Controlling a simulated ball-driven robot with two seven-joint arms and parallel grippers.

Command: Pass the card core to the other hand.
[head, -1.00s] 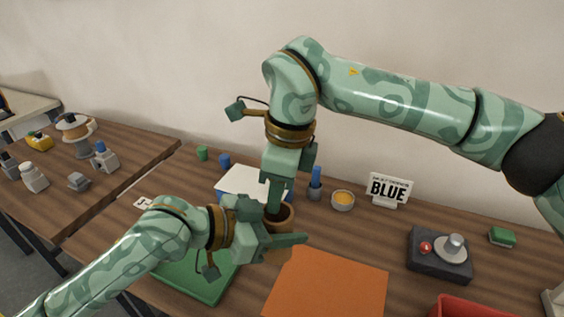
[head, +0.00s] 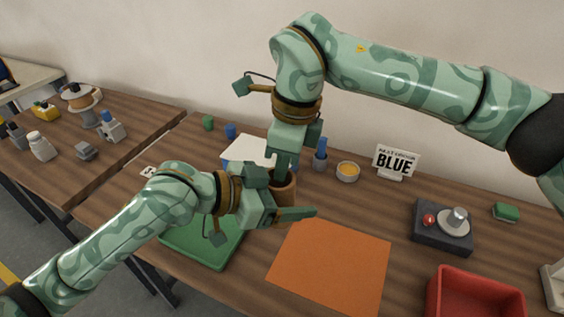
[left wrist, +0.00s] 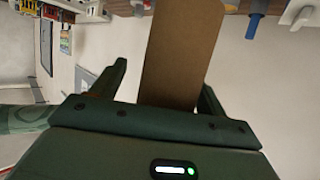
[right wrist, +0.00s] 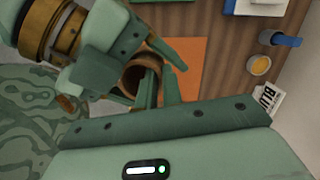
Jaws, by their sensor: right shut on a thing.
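The card core (head: 285,195) is a brown cardboard tube held above the table. My right gripper (head: 282,172) comes down on it from above and is shut on its wall. The right wrist view shows the core's open round end (right wrist: 138,77) with the right fingers (right wrist: 157,90) at its rim. My left gripper (head: 290,203) reaches in from the left with its fingers apart around the core. In the left wrist view the core (left wrist: 180,50) stands between the spread left fingers (left wrist: 165,85), with a gap at the left finger. Part of the core is hidden behind the left gripper.
Below lie a green mat (head: 205,245) and an orange sheet (head: 332,265). A red bin (head: 475,295), a dark device with a red button (head: 443,228) and a BLUE sign (head: 394,162) stand to the right. A small orange-filled bowl (head: 347,171) stands behind.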

